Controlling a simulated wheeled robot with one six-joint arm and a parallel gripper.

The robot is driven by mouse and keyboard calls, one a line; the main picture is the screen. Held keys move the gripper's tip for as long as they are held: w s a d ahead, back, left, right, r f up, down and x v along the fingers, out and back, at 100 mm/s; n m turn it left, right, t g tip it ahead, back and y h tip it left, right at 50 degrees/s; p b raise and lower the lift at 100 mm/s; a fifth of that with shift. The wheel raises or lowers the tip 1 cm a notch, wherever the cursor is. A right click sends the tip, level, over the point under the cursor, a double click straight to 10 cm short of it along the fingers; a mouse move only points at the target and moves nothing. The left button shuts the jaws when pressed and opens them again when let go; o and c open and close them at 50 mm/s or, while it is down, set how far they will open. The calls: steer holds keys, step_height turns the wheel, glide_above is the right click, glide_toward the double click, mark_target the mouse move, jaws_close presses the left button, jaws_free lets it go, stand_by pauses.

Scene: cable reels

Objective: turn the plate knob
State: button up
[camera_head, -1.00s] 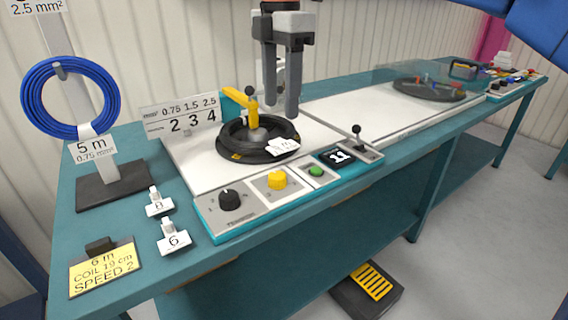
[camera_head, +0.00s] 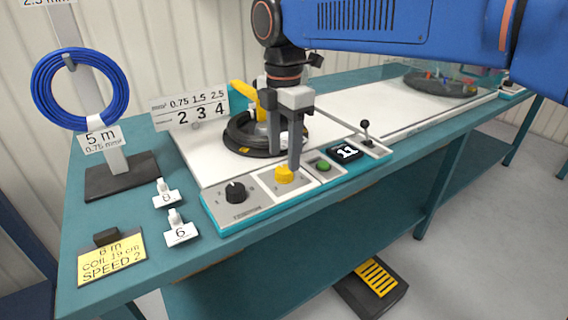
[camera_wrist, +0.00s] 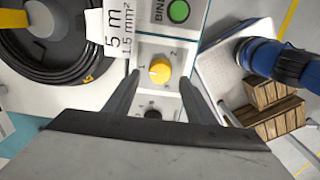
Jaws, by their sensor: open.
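The yellow knob (camera_head: 284,176) sits on a light panel at the front of the reel machine, just below my gripper (camera_head: 285,160). In the wrist view the yellow knob (camera_wrist: 159,71) shows between my two spread fingertips, near the marks 1 and 2. My gripper is open and empty. I cannot tell whether a finger touches the knob. A black knob (camera_head: 235,191) is on the panel to the left, and it also shows in the wrist view (camera_wrist: 152,114). No label clearly names either one as the plate knob.
A green button (camera_head: 323,165), a display (camera_head: 345,152) and a small lever (camera_head: 366,135) lie right of the yellow knob. The black cable coil (camera_head: 240,137) is behind my gripper. Weight-like tags 8 (camera_head: 165,193) and 6 (camera_head: 179,231) stand at left. A blue coil (camera_head: 80,88) hangs on a stand.

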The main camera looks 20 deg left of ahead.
mark_target(284, 168)
steer(key=shift+f, duration=2)
steer(key=c, duration=1)
steer(key=shift+c, duration=0.2)
